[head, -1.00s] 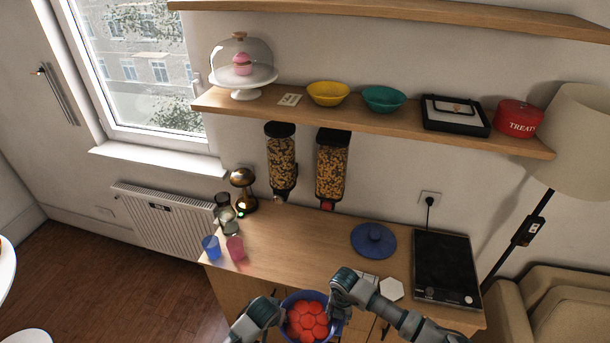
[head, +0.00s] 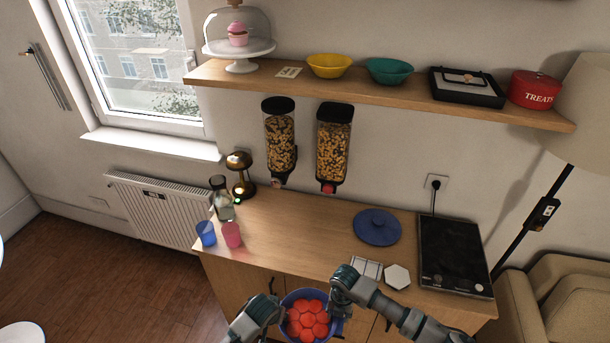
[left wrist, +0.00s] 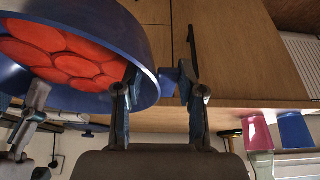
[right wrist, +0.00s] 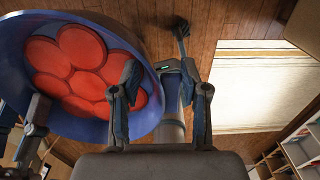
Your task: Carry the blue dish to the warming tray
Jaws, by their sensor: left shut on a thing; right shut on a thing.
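The blue dish (head: 304,293), filled with red round pieces (head: 307,321), is held between my two grippers at the front of the counter. My left gripper (head: 274,307) is shut on its left side; the left wrist view shows the fingers at a blue handle (left wrist: 171,79). My right gripper (head: 341,298) is shut on its right side, where the right wrist view also shows the dish (right wrist: 100,131). The warming tray appears to be the flat black plate (head: 455,254) at the counter's right end, with nothing on it.
A blue lid (head: 377,228) lies on the counter (head: 300,230), left of the black plate. A white hexagonal piece (head: 397,277) and a pale card (head: 367,268) lie near the front edge. Blue (head: 206,234) and pink (head: 232,235) cups stand at the left. Two dispensers (head: 334,145) hang behind.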

